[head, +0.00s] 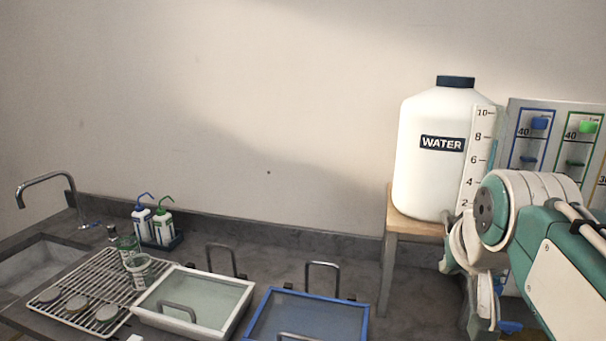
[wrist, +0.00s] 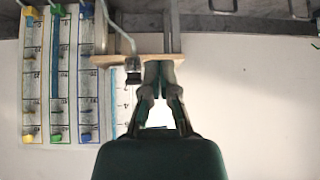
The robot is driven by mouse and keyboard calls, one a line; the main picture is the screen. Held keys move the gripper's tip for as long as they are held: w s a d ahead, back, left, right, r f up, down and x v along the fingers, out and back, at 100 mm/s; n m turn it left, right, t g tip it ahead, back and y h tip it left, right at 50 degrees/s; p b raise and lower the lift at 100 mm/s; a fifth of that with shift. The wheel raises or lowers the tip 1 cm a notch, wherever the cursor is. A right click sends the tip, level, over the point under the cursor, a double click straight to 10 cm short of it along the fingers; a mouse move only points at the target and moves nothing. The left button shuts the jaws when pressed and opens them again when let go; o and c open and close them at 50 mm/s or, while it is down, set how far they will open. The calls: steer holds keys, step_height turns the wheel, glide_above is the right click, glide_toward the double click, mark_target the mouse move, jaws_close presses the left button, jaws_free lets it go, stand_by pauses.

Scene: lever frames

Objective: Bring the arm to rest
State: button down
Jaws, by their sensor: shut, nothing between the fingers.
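My arm (head: 540,240), white and teal, is at the right of the head view, folded in front of the water tank's stand. My gripper (wrist: 158,72) shows in the wrist view with its fingers together and nothing between them. In the head view I cannot clearly make out the fingers. The wrist view is upside down, with the pale wall below and the counter along the top.
A white water tank (head: 440,150) stands on a wooden stand (head: 394,235) close beside my arm. A lever panel (head: 555,112) is behind the arm, also in the wrist view (wrist: 60,75). White-rimmed (head: 240,308) and blue-rimmed (head: 365,322) trays, a wire rack (head: 95,280) and a sink (head: 40,268) are further left.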

steer(key=s+a+f+n+g, duration=0.1)
steer(key=s+a+f, duration=0.2)
steer(key=s+f, duration=0.2)
steer(key=s+a+f+n+g+y, duration=0.1)
steer(key=s+a+f, duration=0.2)
steer(key=s+f, duration=0.3)
step_height(320, 180, down, 5)
steer(key=shift+s+a+r, duration=0.2)
stand_by(3.0)
